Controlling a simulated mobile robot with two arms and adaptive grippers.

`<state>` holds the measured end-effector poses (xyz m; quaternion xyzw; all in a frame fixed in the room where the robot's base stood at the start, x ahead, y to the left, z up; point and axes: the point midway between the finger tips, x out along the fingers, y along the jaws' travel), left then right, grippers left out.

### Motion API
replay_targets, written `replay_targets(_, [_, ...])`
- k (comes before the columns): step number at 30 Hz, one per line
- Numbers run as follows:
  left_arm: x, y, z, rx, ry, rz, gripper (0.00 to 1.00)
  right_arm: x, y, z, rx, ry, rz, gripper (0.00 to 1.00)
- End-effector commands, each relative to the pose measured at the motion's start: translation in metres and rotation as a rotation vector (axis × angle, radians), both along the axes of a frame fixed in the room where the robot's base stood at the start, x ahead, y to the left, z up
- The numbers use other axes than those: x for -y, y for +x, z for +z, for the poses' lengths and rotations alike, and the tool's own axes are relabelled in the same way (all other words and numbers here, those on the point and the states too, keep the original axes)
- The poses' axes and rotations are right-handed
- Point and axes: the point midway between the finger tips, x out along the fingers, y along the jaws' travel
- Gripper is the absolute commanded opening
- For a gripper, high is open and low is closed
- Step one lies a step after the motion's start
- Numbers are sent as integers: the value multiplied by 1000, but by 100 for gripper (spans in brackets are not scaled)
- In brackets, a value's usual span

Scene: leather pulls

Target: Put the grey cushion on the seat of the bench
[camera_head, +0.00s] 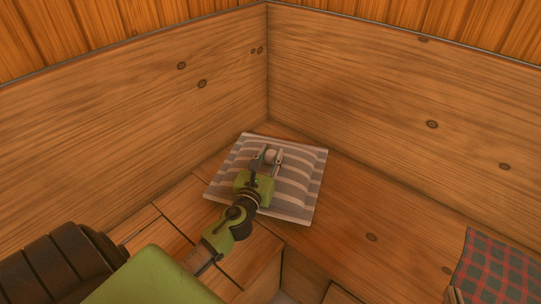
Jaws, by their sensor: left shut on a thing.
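The grey cushion (299,181), with pale stripes, is at the inner corner of the wooden bench (352,215). It lies flat over the seat; I cannot tell whether it touches the wood all over or hangs slightly above it. My left gripper (268,157) reaches over the cushion from the lower left. Its fingers are shut on the cushion at a pale round knob near the middle of its top. The gripper and wrist hide part of the cushion's near left side. My right gripper is not in view.
Tall wooden back panels (150,120) meet in the corner right behind the cushion. A red and dark checked cloth or cushion (497,272) lies at the lower right. The seat between it and the grey cushion is bare.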

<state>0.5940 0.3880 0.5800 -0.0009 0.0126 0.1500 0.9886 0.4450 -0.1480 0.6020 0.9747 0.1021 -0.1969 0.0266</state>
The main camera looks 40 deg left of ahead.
Motion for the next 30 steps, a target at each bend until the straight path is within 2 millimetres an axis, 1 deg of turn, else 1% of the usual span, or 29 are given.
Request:
replay_targets(2, [0, 0, 0, 2, 1, 0, 0, -1, 1, 1, 9, 2, 1, 0])
replay_targets(3, [0, 0, -1, 0, 0, 0, 37, -1, 1, 2, 10, 2, 1, 0])
replay_targets(4, [0, 0, -1, 0, 0, 0, 44, -1, 1, 2, 10, 2, 1, 0])
replay_targets(17, [0, 0, 2, 0, 0, 0, 44, -1, 0, 1, -2, 0, 1, 0])
replay_targets(20, [4, -13, 0, -4, -1, -1, 44, 2, -4, -6, -38, -9, -2, 0])
replay_targets(24, [13, -42, 0, -5, -1, 0, 44, 6, -12, -18, -94, -22, -7, 0])
replay_targets(27, [19, -64, 1, -4, -1, 1, 44, 7, -14, -21, -110, -25, -8, 0])
replay_targets(30, [26, -83, 1, -4, -1, 0, 44, 6, -12, -19, -95, -23, -7, 0])
